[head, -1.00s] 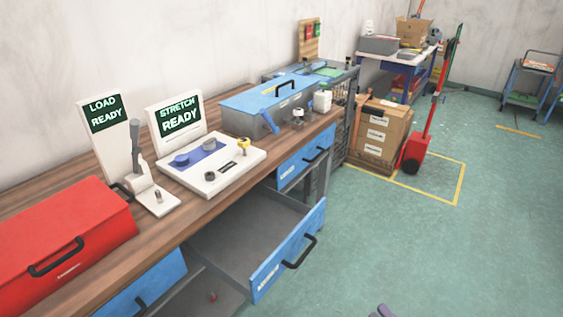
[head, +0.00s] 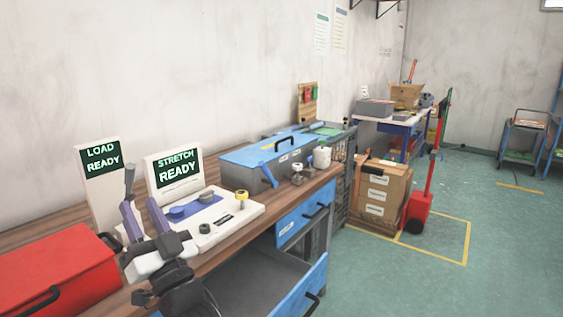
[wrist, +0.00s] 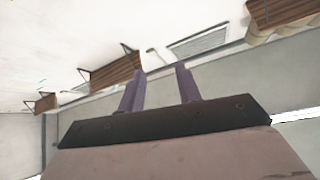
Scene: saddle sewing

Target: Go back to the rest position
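My gripper (head: 141,210) is raised at the lower left of the head view, in front of the stretch machine (head: 215,214) and the LOAD READY panel (head: 100,162). Its two purple fingers stand apart and point up. The wrist view shows the fingers (wrist: 160,80) with a clear gap and nothing between them. My gripper and wrist hide part of the lever device and the front of the stretch machine. I cannot tell the gap between my gripper and the bench.
A red toolbox (head: 60,280) sits on the wooden bench at the left. A blue-lidded grey box (head: 250,170) is farther along. A lower blue-fronted drawer (head: 303,292) stands open below my arm.

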